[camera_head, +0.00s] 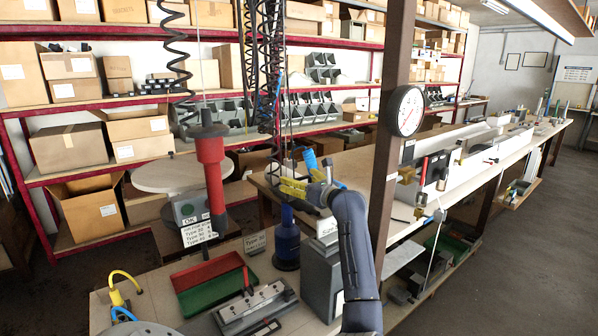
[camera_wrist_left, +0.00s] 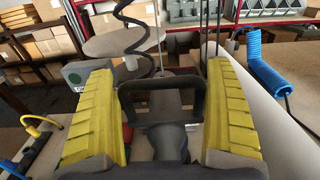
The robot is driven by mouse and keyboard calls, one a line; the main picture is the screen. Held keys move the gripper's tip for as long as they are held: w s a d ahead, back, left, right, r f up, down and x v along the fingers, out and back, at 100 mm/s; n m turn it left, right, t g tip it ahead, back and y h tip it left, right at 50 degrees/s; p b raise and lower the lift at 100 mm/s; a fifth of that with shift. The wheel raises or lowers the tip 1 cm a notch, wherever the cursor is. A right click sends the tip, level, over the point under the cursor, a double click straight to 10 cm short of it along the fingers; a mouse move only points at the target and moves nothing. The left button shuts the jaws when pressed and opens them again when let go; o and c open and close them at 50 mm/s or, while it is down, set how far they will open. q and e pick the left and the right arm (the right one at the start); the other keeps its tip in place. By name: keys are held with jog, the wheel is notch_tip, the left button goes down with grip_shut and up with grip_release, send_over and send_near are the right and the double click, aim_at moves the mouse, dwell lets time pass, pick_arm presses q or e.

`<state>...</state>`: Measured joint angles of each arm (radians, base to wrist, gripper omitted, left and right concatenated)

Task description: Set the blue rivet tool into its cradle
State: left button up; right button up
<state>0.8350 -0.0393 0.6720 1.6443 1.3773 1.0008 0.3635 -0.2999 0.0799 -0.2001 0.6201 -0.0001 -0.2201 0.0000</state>
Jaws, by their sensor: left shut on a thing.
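The blue rivet tool (camera_head: 286,243) is upright, its dark, wide lower end at the bench top near the middle of the head view. I cannot tell whether it rests there or hangs just above. My left gripper (camera_head: 294,188), with yellow fingers, is directly above it. In the left wrist view the yellow fingers (camera_wrist_left: 163,105) lie on either side of a black loop (camera_wrist_left: 160,84) with a dark body below it. The gripper is shut on this, apparently the tool's top. The cradle cannot be made out clearly. My right gripper is not in view.
A red tool (camera_head: 211,170) hangs left of my gripper. A green and red tray (camera_head: 213,284) and a metal fixture (camera_head: 253,308) lie on the near bench. A grey box (camera_head: 322,280) stands right of the blue tool. A brown post (camera_head: 388,140) rises to the right.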

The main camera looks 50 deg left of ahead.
pick_arm(q)
jog(key=shift+s+f, duration=0.1)
jog(key=shift+f, duration=0.25)
jog(key=o, duration=1.3)
jog(key=shift+a, duration=0.1)
jog(key=shift+r, duration=0.1)
jog(key=shift+d, duration=0.5)
jog(key=d, duration=1.1)
jog(key=shift+s, duration=0.35)
